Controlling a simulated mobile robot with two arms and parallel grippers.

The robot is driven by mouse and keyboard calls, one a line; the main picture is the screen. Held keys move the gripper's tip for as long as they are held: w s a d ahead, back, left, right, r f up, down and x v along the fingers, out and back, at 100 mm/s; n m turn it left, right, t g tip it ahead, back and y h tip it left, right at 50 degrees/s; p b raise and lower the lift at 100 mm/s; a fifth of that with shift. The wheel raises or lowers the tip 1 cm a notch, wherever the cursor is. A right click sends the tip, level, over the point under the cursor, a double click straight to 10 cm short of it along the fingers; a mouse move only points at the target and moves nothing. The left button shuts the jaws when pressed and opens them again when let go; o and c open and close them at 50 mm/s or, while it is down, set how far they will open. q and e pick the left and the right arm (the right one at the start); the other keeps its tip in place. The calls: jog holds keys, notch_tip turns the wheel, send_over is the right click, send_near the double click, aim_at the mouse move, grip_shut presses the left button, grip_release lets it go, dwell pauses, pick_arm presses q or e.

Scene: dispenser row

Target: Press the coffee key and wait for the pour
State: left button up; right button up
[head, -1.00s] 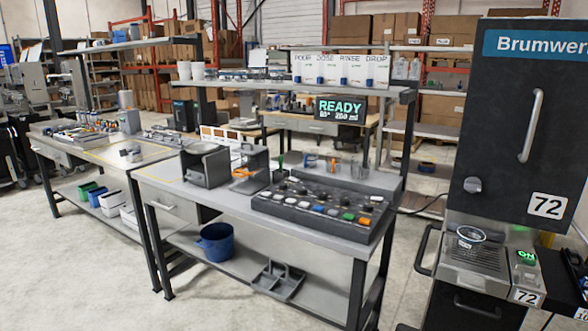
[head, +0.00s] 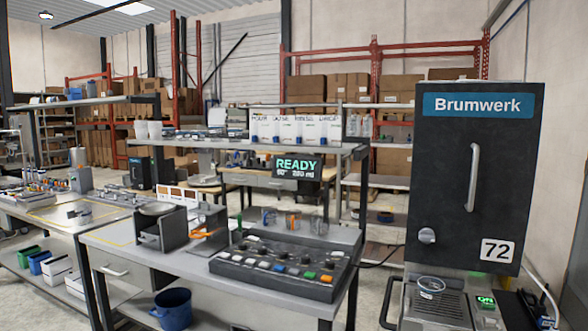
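The black Brumwerk machine (head: 450,190) stands at the right, with a round knob and the number 72 on its front. A clear cup (head: 431,286) stands on its drip tray (head: 436,310), with no pour visible. A small key lit green (head: 486,301) is right of the tray. A dark key panel (head: 285,262) with several white, blue, green and orange keys lies on the bench. I cannot read which key is coffee. A display (head: 297,167) above the bench reads READY, with a smaller line below. Neither of my grippers is in view.
The grey bench (head: 130,238) also carries a dark grey stand (head: 166,230), an orange-handled item and small cups. A shelf above holds labelled white cards (head: 295,128). A blue bucket (head: 173,308) sits below. A cable runs between bench and machine.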

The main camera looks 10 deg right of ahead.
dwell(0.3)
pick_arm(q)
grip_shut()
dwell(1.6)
